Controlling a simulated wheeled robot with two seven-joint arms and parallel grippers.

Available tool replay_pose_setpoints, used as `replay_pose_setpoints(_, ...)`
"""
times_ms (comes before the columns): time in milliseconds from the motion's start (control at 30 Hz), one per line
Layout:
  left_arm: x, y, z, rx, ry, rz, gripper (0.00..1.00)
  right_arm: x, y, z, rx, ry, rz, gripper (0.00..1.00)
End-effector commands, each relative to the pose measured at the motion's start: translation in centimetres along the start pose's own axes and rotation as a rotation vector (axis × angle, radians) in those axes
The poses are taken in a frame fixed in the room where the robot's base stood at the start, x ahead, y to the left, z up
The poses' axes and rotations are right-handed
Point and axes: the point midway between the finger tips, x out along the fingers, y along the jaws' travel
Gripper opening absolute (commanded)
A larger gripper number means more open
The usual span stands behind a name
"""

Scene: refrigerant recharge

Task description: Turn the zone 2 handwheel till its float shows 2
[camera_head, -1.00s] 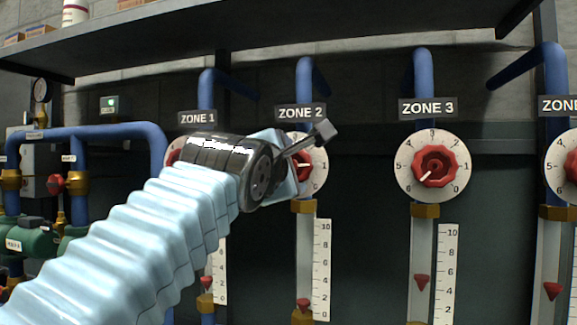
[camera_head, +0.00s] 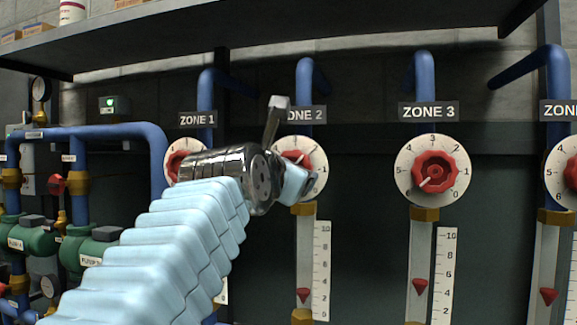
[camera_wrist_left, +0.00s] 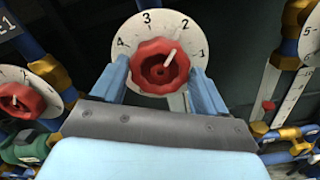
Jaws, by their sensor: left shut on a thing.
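The zone 2 handwheel (camera_head: 297,160) is a red lobed knob on a white numbered dial (camera_head: 318,160), partly hidden behind my gripper in the head view. My left gripper (camera_wrist_left: 161,76) has its two blue fingers on either side of this handwheel (camera_wrist_left: 160,66) and is shut on it. In the left wrist view the wheel's white pointer points close to the 2 on the dial. The zone 2 float (camera_head: 303,294) is a red downward cone in the clear tube, near the 2 on its scale (camera_head: 321,270). My right gripper is not in view.
The zone 3 handwheel (camera_head: 436,172) and its float (camera_head: 420,287) are to the right. The zone 1 handwheel (camera_head: 184,162) is close on the left, partly behind my arm. A shelf (camera_head: 300,55) runs above the blue pipes.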

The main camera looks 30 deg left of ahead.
Motion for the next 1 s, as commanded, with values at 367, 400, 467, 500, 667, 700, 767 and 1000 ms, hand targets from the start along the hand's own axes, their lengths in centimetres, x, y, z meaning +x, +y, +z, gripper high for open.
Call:
replay_pose_setpoints(367,0.0,0.0,-0.1,0.004,0.0,0.0,0.94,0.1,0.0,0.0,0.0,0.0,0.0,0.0)
replay_pose_setpoints(400,0.0,0.0,-0.1,0.004,0.0,0.0,0.94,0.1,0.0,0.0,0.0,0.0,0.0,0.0)
replay_pose_setpoints(467,0.0,0.0,0.0,0.004,0.0,0.0,0.94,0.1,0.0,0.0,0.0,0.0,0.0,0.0)
replay_pose_setpoints(500,0.0,0.0,0.0,0.004,0.0,0.0,0.94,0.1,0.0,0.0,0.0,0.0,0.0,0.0)
replay_pose_setpoints(667,-1.2,-0.2,-0.1,0.006,-0.003,0.001,0.94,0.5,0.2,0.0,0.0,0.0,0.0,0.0)
replay_pose_setpoints(700,-1.8,-0.2,-0.1,0.005,-0.003,0.0,0.94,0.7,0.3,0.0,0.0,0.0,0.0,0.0)
replay_pose_setpoints(767,-2.6,-0.2,-0.1,0.006,-0.004,0.001,0.94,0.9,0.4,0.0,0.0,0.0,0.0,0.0)
replay_pose_setpoints(1000,-5.8,-0.1,-0.1,0.007,-0.002,0.001,0.94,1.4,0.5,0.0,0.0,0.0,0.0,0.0)
